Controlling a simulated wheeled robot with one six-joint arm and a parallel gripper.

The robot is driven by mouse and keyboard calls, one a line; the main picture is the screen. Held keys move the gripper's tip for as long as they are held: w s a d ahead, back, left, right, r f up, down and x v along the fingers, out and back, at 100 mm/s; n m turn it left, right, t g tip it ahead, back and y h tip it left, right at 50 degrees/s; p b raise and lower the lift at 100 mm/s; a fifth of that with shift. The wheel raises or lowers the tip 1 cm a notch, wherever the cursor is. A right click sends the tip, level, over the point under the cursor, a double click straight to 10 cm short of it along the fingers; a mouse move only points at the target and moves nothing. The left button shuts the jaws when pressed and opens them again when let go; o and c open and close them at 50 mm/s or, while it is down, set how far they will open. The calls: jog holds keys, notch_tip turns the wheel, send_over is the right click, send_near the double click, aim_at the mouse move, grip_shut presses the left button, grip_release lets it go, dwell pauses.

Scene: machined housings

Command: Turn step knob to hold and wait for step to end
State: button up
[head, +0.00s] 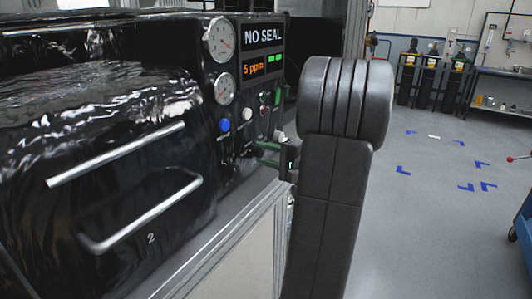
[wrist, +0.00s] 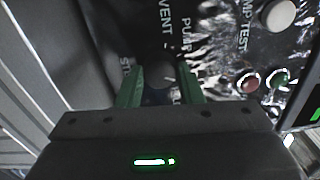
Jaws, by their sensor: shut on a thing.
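The step knob (wrist: 159,72) is a dark round knob on the black control panel. In the wrist view it sits between the green fingers of my gripper (wrist: 160,84), which is shut on it. The words VENT and PUMP show beside it, and a label starting ST is partly hidden by a finger. I cannot tell clearly where the pointer stands. In the head view my gripper (head: 268,155) reaches the lower right of the panel from the right, and the knob is hard to make out. The panel display (head: 262,50) reads NO SEAL and 5 ppm, with green bars.
Two gauges (head: 219,40) and a blue button (head: 224,126) are on the panel. A glossy black covered housing with metal handles (head: 120,155) is to the left. In the wrist view, a white button (wrist: 279,16) and red and green lamps (wrist: 264,82) are close by.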

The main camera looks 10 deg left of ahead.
jog(key=m+p, duration=0.2)
jog(key=m, duration=0.3)
jog(key=shift+r+p, duration=0.1)
jog(key=shift+p, duration=0.25)
jog(key=shift+m+p, duration=0.75)
jog(key=shift+m, duration=0.75)
jog(key=o, duration=1)
jog(key=shift+c, duration=0.2)
jog(key=b+v, duration=0.2)
jog(key=v, duration=1.2)
jog(key=shift+a, duration=0.15)
